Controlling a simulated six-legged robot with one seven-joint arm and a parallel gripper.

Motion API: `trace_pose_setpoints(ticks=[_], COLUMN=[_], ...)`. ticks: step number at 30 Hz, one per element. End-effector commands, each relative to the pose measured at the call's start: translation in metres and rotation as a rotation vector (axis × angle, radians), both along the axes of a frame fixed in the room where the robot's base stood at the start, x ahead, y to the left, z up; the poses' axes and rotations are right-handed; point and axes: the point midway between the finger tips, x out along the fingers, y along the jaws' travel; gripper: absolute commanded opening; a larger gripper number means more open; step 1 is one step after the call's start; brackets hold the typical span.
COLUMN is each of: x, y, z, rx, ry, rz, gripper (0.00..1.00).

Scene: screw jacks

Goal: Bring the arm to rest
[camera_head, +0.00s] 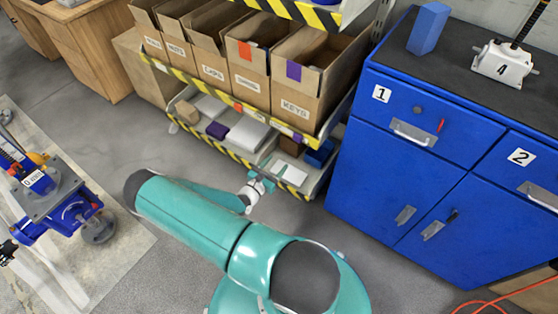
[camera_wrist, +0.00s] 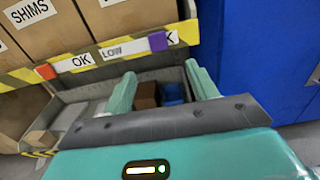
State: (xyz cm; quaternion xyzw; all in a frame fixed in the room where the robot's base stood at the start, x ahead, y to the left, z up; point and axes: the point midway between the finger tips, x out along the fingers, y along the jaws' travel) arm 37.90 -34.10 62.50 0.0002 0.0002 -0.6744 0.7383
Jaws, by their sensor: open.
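My teal arm reaches out over the floor in the head view, folded back on itself. My gripper (camera_head: 262,184) is small there, in front of the lower shelf of the rack. In the wrist view my gripper (camera_wrist: 162,85) shows two teal fingers spread apart, with nothing held between them. Beyond the fingers lie the lower shelf and its small brown and blue boxes. The fingers appear clear of the shelf, but the exact gap cannot be told.
A rack holds open cardboard boxes (camera_head: 307,77), one marked KEYS, above a lower shelf (camera_head: 294,172). A blue cabinet (camera_head: 385,172) stands right, with a white jack marked 4 (camera_head: 502,63) and a blue block (camera_head: 428,28) on top. A blue jack (camera_head: 62,207) is at left. Grey floor lies between.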

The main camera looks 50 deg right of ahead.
Motion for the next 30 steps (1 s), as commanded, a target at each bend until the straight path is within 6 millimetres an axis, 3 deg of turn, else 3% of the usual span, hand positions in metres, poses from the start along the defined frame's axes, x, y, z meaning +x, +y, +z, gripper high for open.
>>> trace_pose_setpoints(ticks=[18,23,30], x=[0.002,0.010,0.020], y=[0.001,0.013,0.044], z=[0.004,0.029,0.086], rx=[0.006,0.042,0.150], ry=[-0.017,-0.114,-0.334], rz=[-0.013,-0.096,-0.290], gripper=[0.58,0.58,0.58])
